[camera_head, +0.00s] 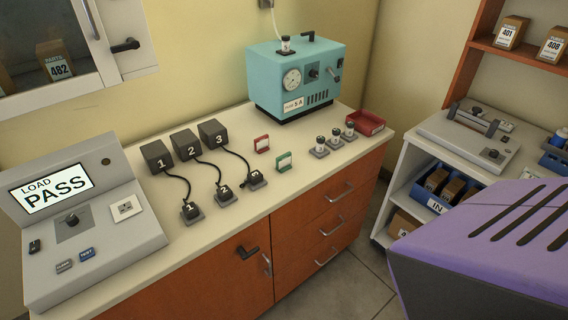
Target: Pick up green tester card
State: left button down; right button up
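The two cards appear apart. Neither of my grippers is in view.
Black boxes with cables (186,145) lead to numbered plugs (224,190) left of the card. A grey LOAD PASS console (130,235), teal machine (297,75), small jars (335,138) and red tray (366,122) share the counter (235,230). A shelf cart (405,165) stands right.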

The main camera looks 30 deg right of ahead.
aim_at(283, 162)
jog(key=i+l+z, duration=0.1)
jog(key=l+z, duration=0.25)
jog(key=i+l+z, duration=0.15)
jog(key=l+z, duration=0.25)
jog(key=l, duration=0.1)
